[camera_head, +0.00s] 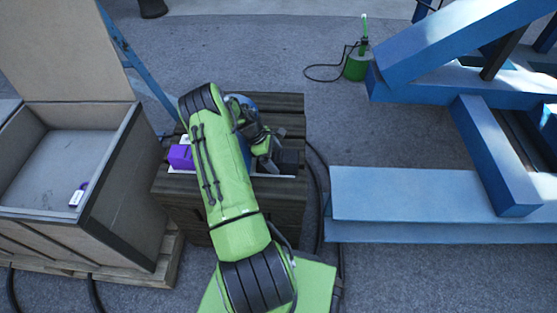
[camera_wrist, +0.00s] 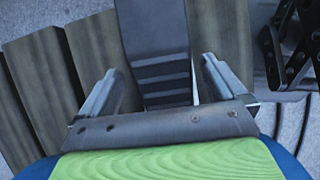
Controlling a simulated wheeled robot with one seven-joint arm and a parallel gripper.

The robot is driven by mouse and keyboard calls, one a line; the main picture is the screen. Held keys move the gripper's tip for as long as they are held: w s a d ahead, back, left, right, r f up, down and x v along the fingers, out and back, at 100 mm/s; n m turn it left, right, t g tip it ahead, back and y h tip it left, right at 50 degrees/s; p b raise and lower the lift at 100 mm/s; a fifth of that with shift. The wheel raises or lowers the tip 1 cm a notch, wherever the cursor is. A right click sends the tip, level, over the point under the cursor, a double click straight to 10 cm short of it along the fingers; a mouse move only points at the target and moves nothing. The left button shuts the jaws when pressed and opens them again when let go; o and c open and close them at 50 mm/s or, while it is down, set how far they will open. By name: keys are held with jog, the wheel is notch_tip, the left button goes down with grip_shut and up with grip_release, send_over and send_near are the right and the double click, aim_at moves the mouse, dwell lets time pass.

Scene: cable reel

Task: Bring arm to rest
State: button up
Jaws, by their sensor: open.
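My green arm reaches over the wooden slatted crate (camera_head: 283,207), and its wrist is bent over the crate's top. My gripper (camera_head: 278,160) is over the right part of that top, partly hidden by the arm. In the wrist view my gripper (camera_wrist: 158,72) is open, with its two grey fingers wide apart. A dark grey ribbed piece (camera_wrist: 152,40) shows between the fingers. I cannot tell whether the fingers touch it. Wooden slats (camera_wrist: 42,85) lie behind it.
A purple box (camera_head: 181,157) is on the crate left of my arm. An open grey bin (camera_head: 120,190) with a small purple-and-white item (camera_head: 77,195) stands at left. A blue steel frame (camera_head: 420,195) fills the right. A green canister (camera_head: 357,66) stands behind. Cables lie on the floor.

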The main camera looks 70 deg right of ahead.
jog(key=p+v, duration=0.3)
jog(key=v, duration=1)
jog(key=shift+w+a, duration=0.2)
jog(key=shift+a, duration=0.05)
jog(key=shift+r, duration=0.1)
